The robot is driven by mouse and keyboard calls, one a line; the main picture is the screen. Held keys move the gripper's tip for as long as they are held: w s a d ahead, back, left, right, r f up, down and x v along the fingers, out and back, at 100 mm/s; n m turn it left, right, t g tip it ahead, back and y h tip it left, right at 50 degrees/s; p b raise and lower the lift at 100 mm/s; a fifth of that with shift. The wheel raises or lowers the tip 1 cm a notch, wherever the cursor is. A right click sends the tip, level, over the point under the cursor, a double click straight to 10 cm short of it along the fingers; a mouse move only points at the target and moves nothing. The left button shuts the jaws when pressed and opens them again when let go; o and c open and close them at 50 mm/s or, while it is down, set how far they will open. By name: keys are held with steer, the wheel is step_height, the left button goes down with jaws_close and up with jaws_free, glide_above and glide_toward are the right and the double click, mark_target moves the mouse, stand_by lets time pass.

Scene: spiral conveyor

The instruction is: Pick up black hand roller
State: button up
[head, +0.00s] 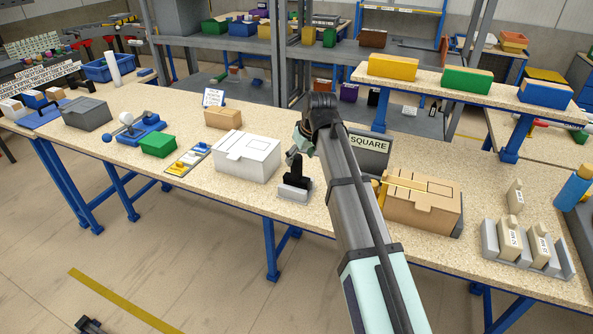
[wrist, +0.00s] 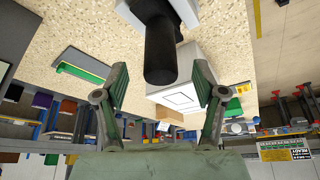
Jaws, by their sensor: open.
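The black hand roller (head: 297,175) stands upright in a light grey holder (head: 293,192) near the front edge of the workbench, its black handle upward. In the wrist view the handle of the black hand roller (wrist: 160,48) points toward the camera, with its end near the level of my fingertips. My gripper (wrist: 160,76) is open, one finger on each side of the handle, with gaps on both sides. In the head view my gripper (head: 294,158) is just above the roller and partly hidden by my arm.
A white box (head: 247,157) stands left of the roller. A tan box (head: 423,203) and a "SQUARE" sign (head: 369,143) are on the right, past my arm. A green box (head: 158,145) and a blue fixture (head: 137,132) sit farther left.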

mark_target(296, 163)
steer(key=shift+p+x, duration=0.95)
steer(key=shift+x, duration=1.55)
steer(key=shift+w, duration=0.1)
steer(key=shift+c, duration=0.4)
jaws_close()
